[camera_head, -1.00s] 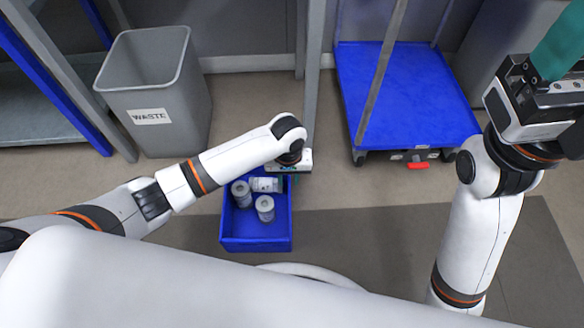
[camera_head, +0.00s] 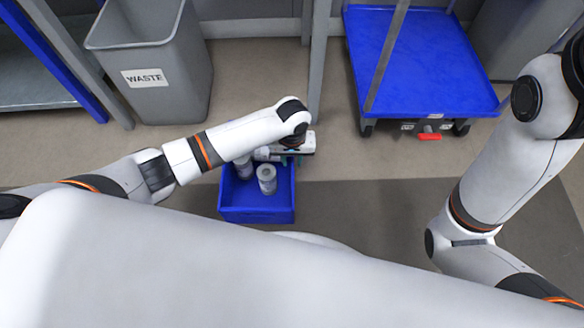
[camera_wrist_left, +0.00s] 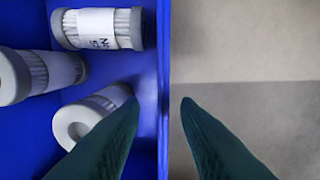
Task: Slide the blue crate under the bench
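The blue crate (camera_head: 257,215) stands on the floor in the lower middle of the head view, with several grey-white ribbed cylinders (camera_head: 266,179) in it. My left gripper (camera_head: 297,161) is at the crate's right side. In the left wrist view its two dark green fingers (camera_wrist_left: 160,100) are apart. One finger is on the crate's inner side and the other is outside, with the blue wall (camera_wrist_left: 164,50) between them. I cannot tell whether either touches the wall. The left arm hides the crate's far part. My right gripper is out of view. The bench top does not show.
Grey upright posts (camera_head: 318,60) stand behind the crate. A grey waste bin (camera_head: 165,90) is at the back left. A blue flat trolley (camera_head: 420,70) with a red pedal (camera_head: 430,136) is at the back right. Floor (camera_head: 370,200) right of the crate is clear.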

